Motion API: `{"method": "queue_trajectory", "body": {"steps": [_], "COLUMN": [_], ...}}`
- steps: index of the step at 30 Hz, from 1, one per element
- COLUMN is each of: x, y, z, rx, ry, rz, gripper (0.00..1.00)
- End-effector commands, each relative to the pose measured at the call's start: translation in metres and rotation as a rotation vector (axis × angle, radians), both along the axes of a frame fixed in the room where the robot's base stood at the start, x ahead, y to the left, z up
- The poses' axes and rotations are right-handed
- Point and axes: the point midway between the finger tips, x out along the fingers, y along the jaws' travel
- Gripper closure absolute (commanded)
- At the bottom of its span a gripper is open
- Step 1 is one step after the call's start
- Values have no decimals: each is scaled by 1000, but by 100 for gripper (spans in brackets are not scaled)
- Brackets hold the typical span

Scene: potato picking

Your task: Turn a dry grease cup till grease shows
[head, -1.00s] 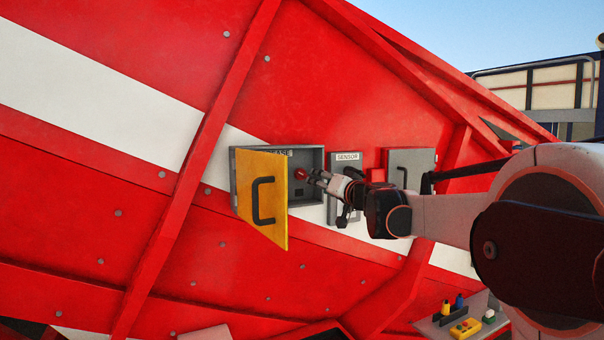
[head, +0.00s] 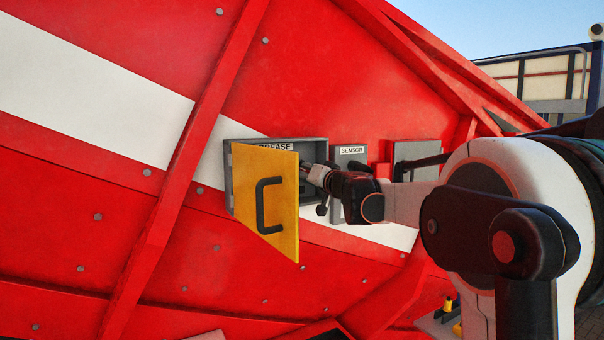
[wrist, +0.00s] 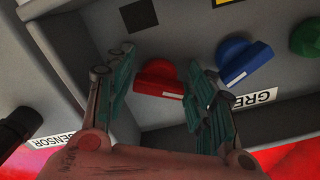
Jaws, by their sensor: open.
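The grey grease box (head: 228,190) is set in the red machine wall, and its yellow door (head: 285,215) stands open. In the wrist view a red cup (wrist: 160,80) with a pale strip on its wing lies between the two teal fingers of my gripper (wrist: 160,62). The fingers are open, one on each side, with a gap visible at the left; I cannot tell whether the right one touches. A blue cup (wrist: 245,60) and a green cup (wrist: 307,38) sit to the right. In the head view my gripper (head: 307,172) reaches behind the door's edge, and the cups are hidden.
A grey box labelled SENSOR (head: 352,160) is close to the right of the grease box. Another grey panel (head: 420,150) is further right. In the wrist view a black cylinder (wrist: 18,130) is at the lower left. A dark square (wrist: 138,15) marks the box's back.

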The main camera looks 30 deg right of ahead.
Motion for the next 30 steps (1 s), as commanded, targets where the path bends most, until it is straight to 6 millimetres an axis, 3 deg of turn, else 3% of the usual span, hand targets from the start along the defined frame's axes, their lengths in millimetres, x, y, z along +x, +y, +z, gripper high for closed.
{"method": "queue_trajectory", "body": {"steps": [3, 7, 8, 20, 30], "x": [0, 0, 0, 0, 0], "y": [0, 0, 0, 0, 1], "z": [0, 0, 0, -1, -1], "rx": [0, 0, 0, 55, 297], "ry": [0, 0, 0, 2, 10], "rz": [0, 0, 0, 0, 0], "gripper": [52, 81, 83, 83, 83]}}
